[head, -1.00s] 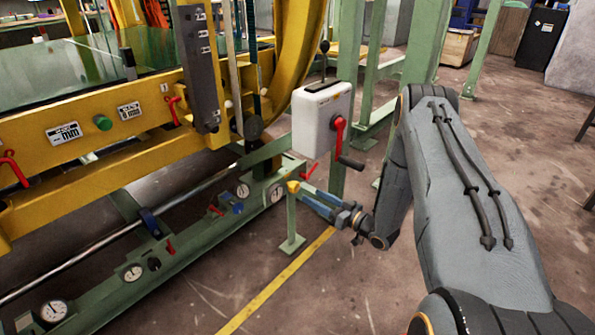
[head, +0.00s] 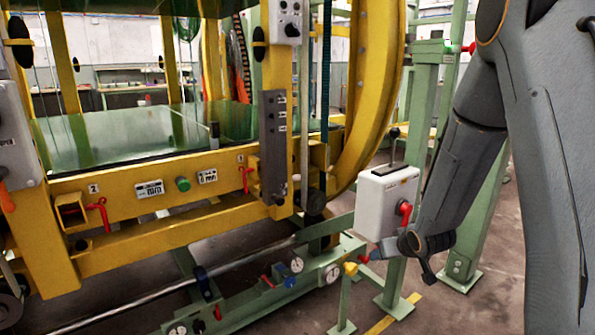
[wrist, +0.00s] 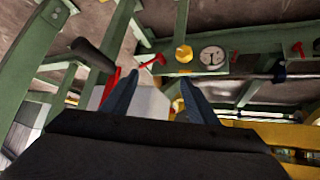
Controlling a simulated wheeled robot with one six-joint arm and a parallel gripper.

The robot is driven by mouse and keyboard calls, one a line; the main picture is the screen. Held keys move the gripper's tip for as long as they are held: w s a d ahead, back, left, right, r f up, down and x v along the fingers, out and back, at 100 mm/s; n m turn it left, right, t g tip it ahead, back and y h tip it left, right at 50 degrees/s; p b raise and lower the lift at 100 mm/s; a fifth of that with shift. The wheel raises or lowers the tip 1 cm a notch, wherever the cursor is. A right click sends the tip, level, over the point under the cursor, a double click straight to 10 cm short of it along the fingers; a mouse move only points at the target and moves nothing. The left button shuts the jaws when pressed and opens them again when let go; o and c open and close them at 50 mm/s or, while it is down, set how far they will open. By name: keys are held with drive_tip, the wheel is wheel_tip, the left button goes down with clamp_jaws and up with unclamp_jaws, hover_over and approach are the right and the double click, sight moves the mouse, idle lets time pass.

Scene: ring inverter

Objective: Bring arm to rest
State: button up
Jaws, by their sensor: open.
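My grey arm (head: 484,125) hangs down along the right side of the head view, bent at its lower joints. In the wrist view my gripper (wrist: 158,95) is open, with its two dark blue fingers apart and nothing between them held.
A yellow ring-shaped frame (head: 375,100) stands left of the arm. A green lower beam (head: 240,310) carries dials and valves. A green post (head: 483,225) stands close behind my arm. Bare floor (head: 505,290) shows at the lower right.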

drive_tip(key=s+a+r+m+g, duration=0.1)
drive_tip(key=s+a+r+g, duration=0.1)
drive_tip(key=s, duration=0.6)
drive_tip(key=s+a+r+g, duration=0.2)
drive_tip(key=s+r, duration=0.1)
drive_tip(key=s, duration=0.6)
drive_tip(key=s+a+r+m+g, duration=0.1)
drive_tip(key=s+a+r+g, duration=0.15)
drive_tip(key=s, duration=0.55)
drive_tip(key=s+a+r+n+g, duration=0.1)
drive_tip(key=s+a+n, duration=0.2)
drive_tip(key=s+a, duration=0.5)
drive_tip(key=s+a+r+n+g, duration=0.15)
drive_tip(key=s+a+n, duration=0.3)
drive_tip(key=a, duration=0.65)
drive_tip(key=s+d+r+m+p, duration=0.1)
drive_tip(key=d+r+m+p, duration=0.6)
drive_tip(key=d+r+p, duration=1.1)
wheel_tip(320, 180, up, 5)
drive_tip(key=p, duration=0.8)
drive_tip(key=shift+d+h, duration=0.3)
drive_tip(key=shift+d, duration=0.1)
drive_tip(key=shift+f, duration=0.15)
